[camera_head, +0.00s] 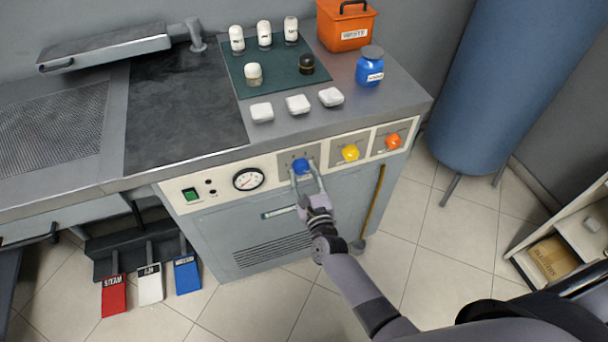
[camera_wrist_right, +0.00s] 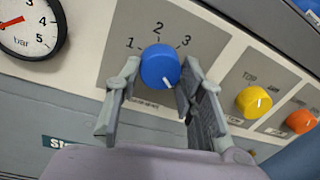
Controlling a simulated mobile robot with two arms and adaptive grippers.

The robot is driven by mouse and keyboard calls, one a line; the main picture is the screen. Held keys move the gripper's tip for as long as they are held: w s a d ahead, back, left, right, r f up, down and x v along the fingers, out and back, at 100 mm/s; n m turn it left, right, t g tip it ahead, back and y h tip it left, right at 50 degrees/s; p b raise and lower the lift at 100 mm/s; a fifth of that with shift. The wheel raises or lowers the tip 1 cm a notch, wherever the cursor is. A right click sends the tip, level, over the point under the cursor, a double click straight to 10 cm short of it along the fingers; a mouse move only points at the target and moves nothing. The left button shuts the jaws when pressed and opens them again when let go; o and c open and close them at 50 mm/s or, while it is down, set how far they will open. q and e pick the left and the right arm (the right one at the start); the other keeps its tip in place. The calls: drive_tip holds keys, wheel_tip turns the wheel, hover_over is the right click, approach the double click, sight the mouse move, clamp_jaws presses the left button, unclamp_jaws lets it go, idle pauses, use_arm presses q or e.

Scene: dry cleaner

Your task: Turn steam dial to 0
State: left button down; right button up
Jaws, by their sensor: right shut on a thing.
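The blue dial (camera_head: 302,166) sits on a grey plate on the machine's front panel. In the right wrist view the blue dial (camera_wrist_right: 158,62) has the numbers 1, 2 and 3 above it. Its white pointer mark faces down and slightly right. The lower part of its scale and its caption are partly hidden by my gripper. My right gripper (camera_head: 305,176) is shut on the blue dial, one finger on each side of it, as the right wrist view also shows. My left gripper is not in view.
A pressure gauge (camera_head: 248,179) and green switch (camera_head: 190,194) are left of the dial. A yellow dial (camera_head: 350,152) and orange dial (camera_head: 393,141) are close on its right. Pedals (camera_head: 150,283) stand below left. A blue tank (camera_head: 495,80) stands right; the floor between is mostly clear.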

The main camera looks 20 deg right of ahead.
drive_tip(key=shift+c, duration=0.7)
drive_tip(key=shift+n, duration=0.3)
